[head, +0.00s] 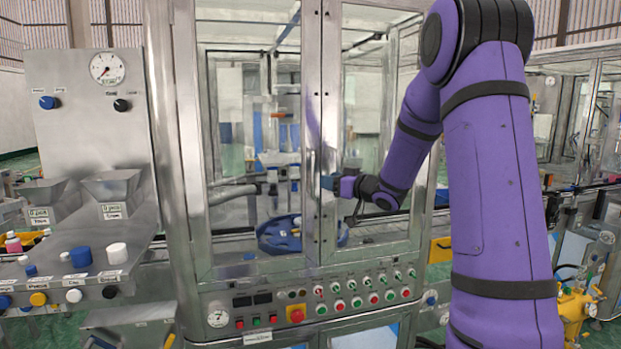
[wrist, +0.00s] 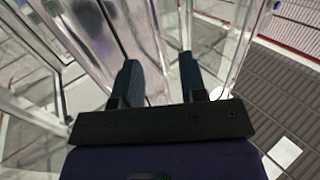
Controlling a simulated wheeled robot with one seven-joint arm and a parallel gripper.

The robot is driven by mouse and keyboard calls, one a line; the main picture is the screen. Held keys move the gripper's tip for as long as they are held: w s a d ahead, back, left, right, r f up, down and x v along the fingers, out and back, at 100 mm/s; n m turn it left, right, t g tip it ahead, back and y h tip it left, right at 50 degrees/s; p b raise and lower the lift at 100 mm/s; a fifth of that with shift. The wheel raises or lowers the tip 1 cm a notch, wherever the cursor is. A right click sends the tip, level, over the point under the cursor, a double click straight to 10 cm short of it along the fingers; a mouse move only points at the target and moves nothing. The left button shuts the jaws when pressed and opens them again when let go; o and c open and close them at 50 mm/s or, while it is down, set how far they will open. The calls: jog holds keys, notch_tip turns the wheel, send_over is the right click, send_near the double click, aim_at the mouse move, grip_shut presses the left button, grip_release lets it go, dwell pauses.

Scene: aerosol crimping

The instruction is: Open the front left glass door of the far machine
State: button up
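The machine (head: 160,130) is a steel-framed cabinet with glass front doors. Its front left glass door (head: 185,120) has a steel frame and looks shut, or very nearly so, against the right door (head: 331,60). My gripper (head: 327,183) is at the upright frames where the two doors meet, at about mid-height. In the wrist view the two dark fingers of my gripper (wrist: 158,72) stand apart, with shiny upright metal frame (wrist: 155,35) beyond and between them. I cannot tell whether they touch it. No handle shows clearly; my gripper may hide it.
A control panel (head: 310,303) with several buttons and a red emergency stop runs below the doors. A station (head: 85,130) with a gauge and hoppers stands at the left. A blue round part (head: 280,235) shows behind the glass. A yellow device (head: 575,310) is at the lower right.

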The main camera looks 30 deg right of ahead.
send_over(313, 198)
jog(key=shift+w+d, duration=0.15)
jog(key=shift+w, duration=0.2)
grip_shut()
